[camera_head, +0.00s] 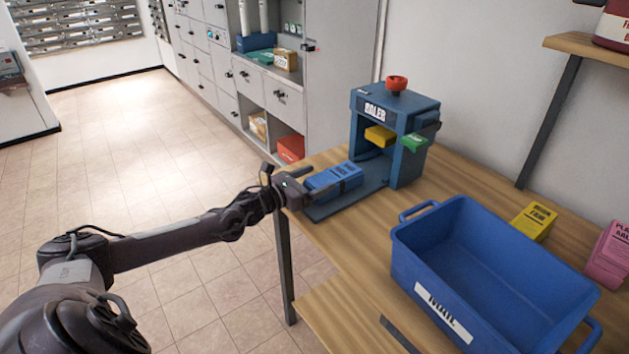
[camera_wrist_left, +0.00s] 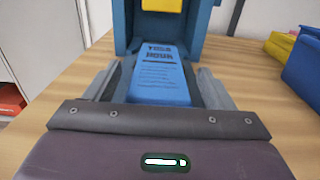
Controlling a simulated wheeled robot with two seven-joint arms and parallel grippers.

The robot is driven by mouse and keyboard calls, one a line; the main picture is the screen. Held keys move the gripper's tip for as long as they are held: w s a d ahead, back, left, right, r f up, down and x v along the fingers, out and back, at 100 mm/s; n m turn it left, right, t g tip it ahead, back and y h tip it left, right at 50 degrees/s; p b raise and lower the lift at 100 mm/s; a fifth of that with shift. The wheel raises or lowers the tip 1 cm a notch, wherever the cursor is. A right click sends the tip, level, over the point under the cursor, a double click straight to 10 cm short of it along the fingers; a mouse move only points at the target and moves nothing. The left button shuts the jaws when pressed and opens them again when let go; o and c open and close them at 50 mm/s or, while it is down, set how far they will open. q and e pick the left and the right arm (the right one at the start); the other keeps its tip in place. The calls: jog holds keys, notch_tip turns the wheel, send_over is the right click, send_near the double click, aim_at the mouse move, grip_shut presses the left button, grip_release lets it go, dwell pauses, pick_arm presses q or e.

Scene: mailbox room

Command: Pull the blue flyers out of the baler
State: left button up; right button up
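The blue flyers (camera_head: 332,180), a block with dark print on top, lie flat on the baler's low front plate (camera_head: 340,204), mostly out in front of its opening. The baler (camera_head: 408,149) is a blue frame with a red knob on top and a yellow block inside. My left gripper (camera_head: 318,186) is low at the front end of the flyers. In the left wrist view, its two fingers (camera_wrist_left: 160,82) stand on either side of the flyers (camera_wrist_left: 160,78), apart, with narrow gaps visible. My right gripper is not in view.
A large empty blue crate (camera_head: 418,250) stands on the wooden table (camera_head: 320,237) to the right of the baler. Yellow flyers (camera_head: 534,222) and pink flyers (camera_head: 612,256) are behind and beside it. A wall shelf (camera_head: 590,47) is upper right.

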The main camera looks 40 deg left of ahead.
pick_arm(q)
jog(key=shift+o, duration=0.2)
jog(key=shift+s, duration=0.1)
jog(key=shift+s+a+f, duration=0.15)
jog(key=shift+s, duration=0.1)
jog(key=v, duration=0.7)
dwell(0.5)
